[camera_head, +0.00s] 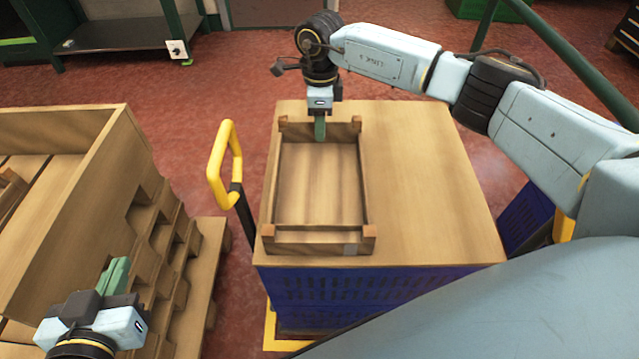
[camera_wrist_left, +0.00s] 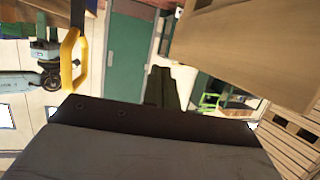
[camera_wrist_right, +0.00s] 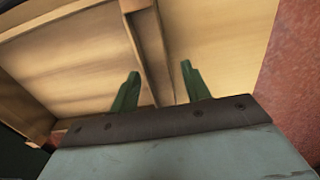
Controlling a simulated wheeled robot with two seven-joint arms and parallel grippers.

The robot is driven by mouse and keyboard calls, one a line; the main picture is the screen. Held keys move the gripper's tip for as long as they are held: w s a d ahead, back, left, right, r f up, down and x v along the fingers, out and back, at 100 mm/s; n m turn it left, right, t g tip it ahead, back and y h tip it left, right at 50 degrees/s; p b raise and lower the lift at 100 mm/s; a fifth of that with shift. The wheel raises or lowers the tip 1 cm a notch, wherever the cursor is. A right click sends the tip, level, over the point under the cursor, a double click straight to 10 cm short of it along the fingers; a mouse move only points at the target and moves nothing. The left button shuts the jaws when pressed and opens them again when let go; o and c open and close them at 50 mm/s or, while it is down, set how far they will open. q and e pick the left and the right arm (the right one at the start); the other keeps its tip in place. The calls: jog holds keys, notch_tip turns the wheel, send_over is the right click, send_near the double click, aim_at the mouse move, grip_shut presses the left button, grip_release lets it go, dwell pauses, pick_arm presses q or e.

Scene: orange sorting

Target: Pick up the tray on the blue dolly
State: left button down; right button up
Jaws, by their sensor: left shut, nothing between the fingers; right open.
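The tray (camera_head: 318,195) is an empty, open wooden box with low walls and corner blocks. It lies on the left part of a wooden top on the blue dolly (camera_head: 375,290). My right gripper (camera_head: 320,130) is open at the tray's far wall, pointing down. In the right wrist view its two green fingers (camera_wrist_right: 160,72) stand on either side of the tray wall (camera_wrist_right: 150,45); I cannot tell if they touch it. My left gripper (camera_head: 117,272) is shut and empty at the lower left, apart from the tray; its fingers also show in the left wrist view (camera_wrist_left: 160,88).
A large wooden crate (camera_head: 100,180) on a pallet fills the left side. A yellow handle (camera_head: 222,165) rises between it and the dolly. The wooden top right of the tray (camera_head: 430,190) is clear. A workbench (camera_head: 125,35) stands at the back left.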

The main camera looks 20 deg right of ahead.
jog(key=shift+f+b, duration=0.3)
jog(key=shift+f, duration=0.8)
pick_arm(q)
jog(key=r, duration=0.1)
jog(key=r+t, duration=0.1)
jog(key=w+d+r+t+h, duration=0.1)
jog(key=shift+r, duration=0.3)
pick_arm(e)
jog(key=c, duration=1)
grip_shut()
jog(key=shift+r, duration=0.15)
